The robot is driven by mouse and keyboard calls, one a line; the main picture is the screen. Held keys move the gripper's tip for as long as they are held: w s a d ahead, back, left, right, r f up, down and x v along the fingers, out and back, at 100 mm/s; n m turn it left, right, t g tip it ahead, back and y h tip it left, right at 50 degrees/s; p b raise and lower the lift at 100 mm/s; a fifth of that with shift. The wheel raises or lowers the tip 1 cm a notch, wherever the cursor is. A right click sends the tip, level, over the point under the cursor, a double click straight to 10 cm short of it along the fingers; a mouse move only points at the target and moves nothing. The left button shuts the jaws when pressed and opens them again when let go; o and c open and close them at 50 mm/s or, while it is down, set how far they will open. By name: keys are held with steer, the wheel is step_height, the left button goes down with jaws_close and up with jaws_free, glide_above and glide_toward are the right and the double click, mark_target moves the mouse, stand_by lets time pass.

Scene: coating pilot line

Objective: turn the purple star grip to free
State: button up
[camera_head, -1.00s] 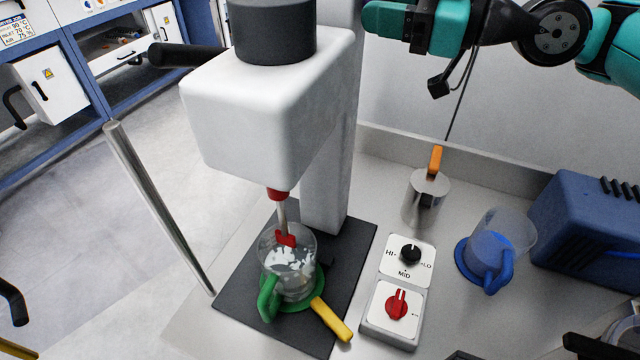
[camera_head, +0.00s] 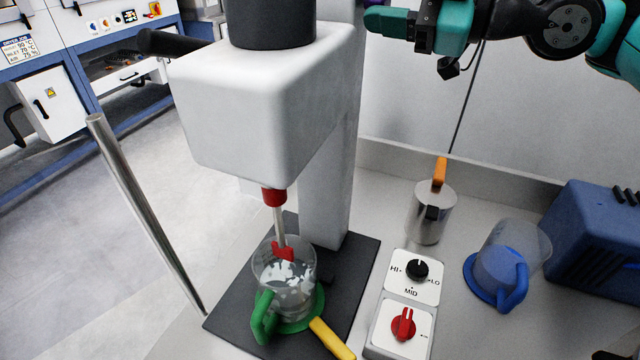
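A small purple patch (camera_head: 360,12) shows at the top edge, beside the column of the white stirrer (camera_head: 265,95). It may be part of the purple star grip, but its shape and setting cannot be made out. My gripper (camera_head: 374,19) is at the top of the view, just right of the column and close to that patch. It is seen from the side, so its opening is unclear.
A control box with a black knob (camera_head: 417,268) and a red knob (camera_head: 403,324) stands right of the plate. Beyond are a metal pot (camera_head: 431,218) with an orange handle, a blue-handled jug (camera_head: 509,288) and a blue box (camera_head: 598,240). A metal rod (camera_head: 146,212) stands left.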

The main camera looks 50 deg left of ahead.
mark_target(388, 1)
steer(key=shift+f+n, duration=0.15)
steer(key=shift+n, duration=0.55)
steer(key=o, duration=0.7)
steer(key=shift+r, duration=0.2)
steer(key=o, duration=0.4)
steer(key=shift+f, duration=0.1)
steer(key=shift+w+d+f+b, duration=0.1)
steer(key=shift+d+b, duration=0.1)
steer(key=shift+b, duration=0.25)
steer(key=b+v, duration=0.2)
steer(key=v, duration=0.3)
steer(key=shift+b, duration=0.3)
steer(key=shift+w+d, duration=0.15)
steer(key=shift+d, duration=0.05)
